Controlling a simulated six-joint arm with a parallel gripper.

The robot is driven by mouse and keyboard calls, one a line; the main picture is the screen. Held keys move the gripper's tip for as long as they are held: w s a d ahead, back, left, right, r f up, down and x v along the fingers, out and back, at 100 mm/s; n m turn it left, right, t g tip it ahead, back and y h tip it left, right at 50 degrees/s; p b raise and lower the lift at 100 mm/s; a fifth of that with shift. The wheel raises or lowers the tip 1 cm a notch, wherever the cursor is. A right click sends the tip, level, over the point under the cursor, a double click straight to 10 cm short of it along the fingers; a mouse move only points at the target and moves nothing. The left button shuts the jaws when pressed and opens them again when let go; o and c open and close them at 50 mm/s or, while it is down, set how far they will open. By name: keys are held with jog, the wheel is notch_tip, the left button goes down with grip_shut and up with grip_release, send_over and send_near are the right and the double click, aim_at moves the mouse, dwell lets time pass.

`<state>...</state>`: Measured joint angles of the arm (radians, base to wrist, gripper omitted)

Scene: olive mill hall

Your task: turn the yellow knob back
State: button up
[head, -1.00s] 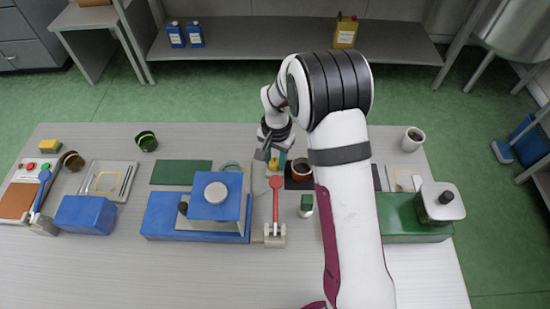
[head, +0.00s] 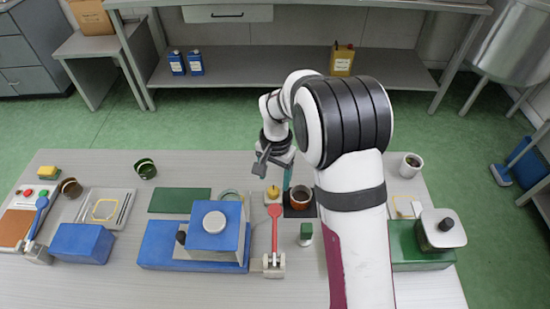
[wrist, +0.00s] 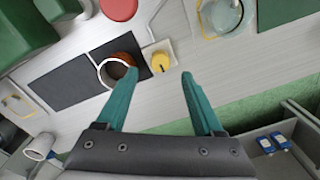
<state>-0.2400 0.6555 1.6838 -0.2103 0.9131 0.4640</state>
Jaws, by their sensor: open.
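The yellow knob (head: 273,191) sits on a small pale base plate on the table, just beyond the round end of a red lever. In the wrist view the yellow knob (wrist: 161,62) appears between the fingertips and slightly past them, with nothing touching it. My gripper (wrist: 159,74) is open and empty, its two teal fingers spread apart. In the head view one teal finger shows just behind and right of the knob; the rest of the gripper is partly hidden by my wrist.
A brown-filled cup (head: 300,196) stands on a dark mat right of the knob, close to the left finger in the wrist view. The red lever (head: 274,232) is in front. A blue box device (head: 217,226) stands to the left, a green-based device (head: 420,258) to the right.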

aim_at(275, 191)
notch_tip(275, 191, up, 11)
jog(key=shift+d+f, duration=0.15)
jog(key=shift+f, duration=0.05)
jog(key=shift+s, duration=0.1)
